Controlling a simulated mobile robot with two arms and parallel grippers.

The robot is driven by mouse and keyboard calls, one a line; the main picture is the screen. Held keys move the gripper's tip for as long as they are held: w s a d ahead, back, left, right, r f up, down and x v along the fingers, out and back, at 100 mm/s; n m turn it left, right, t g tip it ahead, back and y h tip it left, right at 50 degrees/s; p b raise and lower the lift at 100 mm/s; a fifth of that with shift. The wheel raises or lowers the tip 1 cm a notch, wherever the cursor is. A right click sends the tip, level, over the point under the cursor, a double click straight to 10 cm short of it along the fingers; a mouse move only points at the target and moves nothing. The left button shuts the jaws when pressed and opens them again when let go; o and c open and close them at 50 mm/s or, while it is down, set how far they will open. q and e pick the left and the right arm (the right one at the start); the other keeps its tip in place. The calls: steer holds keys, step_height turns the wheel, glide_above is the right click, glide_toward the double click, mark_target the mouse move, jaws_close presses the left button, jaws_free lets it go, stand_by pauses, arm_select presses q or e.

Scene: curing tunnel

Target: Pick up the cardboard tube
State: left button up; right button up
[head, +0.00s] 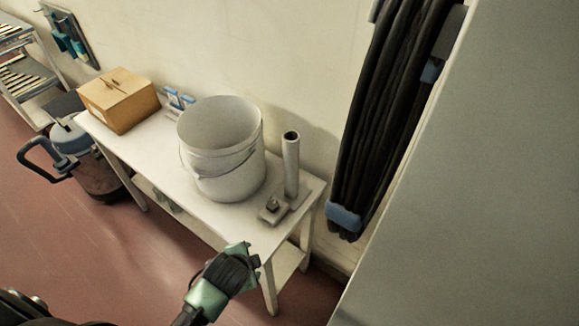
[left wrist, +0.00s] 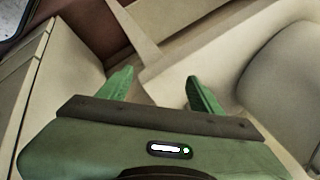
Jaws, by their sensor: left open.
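The cardboard tube (head: 291,165) appears in the head view as a tall, narrow, greyish cylinder with a dark open top. It stands upright near the right end of the white table (head: 172,172), just right of the bucket. My left gripper (head: 249,256) is in front of the table's near edge, below and left of the tube and apart from it. In the left wrist view its two green fingers (left wrist: 162,90) are spread with nothing between them. I cannot make out the tube in that view. My right gripper is not in view.
A white bucket (head: 222,165) stands beside the tube. A small grey object (head: 272,209) lies in front of the tube's foot. A cardboard box (head: 119,101) sits at the table's far left. Black hoses (head: 385,125) hang on the wall to the right, beside a large grey panel (head: 480,180).

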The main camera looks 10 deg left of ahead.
arm_select(q)
steer(key=w+d+r+m+t+p, duration=0.1)
steer(key=w+d+r+m+t, duration=0.15)
steer(key=w+r+m, duration=0.7)
steer(key=m+t+p, duration=0.1)
steer(key=m+t, duration=0.5)
steer(key=m, duration=0.9)
glide_toward(290, 148)
steer(key=shift+n+g+h, duration=0.25)
steer(key=shift+h, duration=0.05)
steer(key=w, duration=0.3)
steer(key=w+a, duration=0.1)
steer(key=shift+w+f, duration=0.3)
steer(key=shift+f, duration=0.05)
steer(key=shift+w, duration=0.75)
steer(key=x, duration=0.1)
steer(key=p+x, duration=0.1)
steer(key=x, duration=0.3)
steer(key=shift+d+f+p, duration=0.25)
steer(key=shift+f+p, duration=0.1)
steer(key=shift+f, duration=0.05)
steer(key=shift+w+f, duration=0.3)
steer(key=shift+w, duration=0.2)
steer(key=shift+s, duration=0.1)
jaws_close()
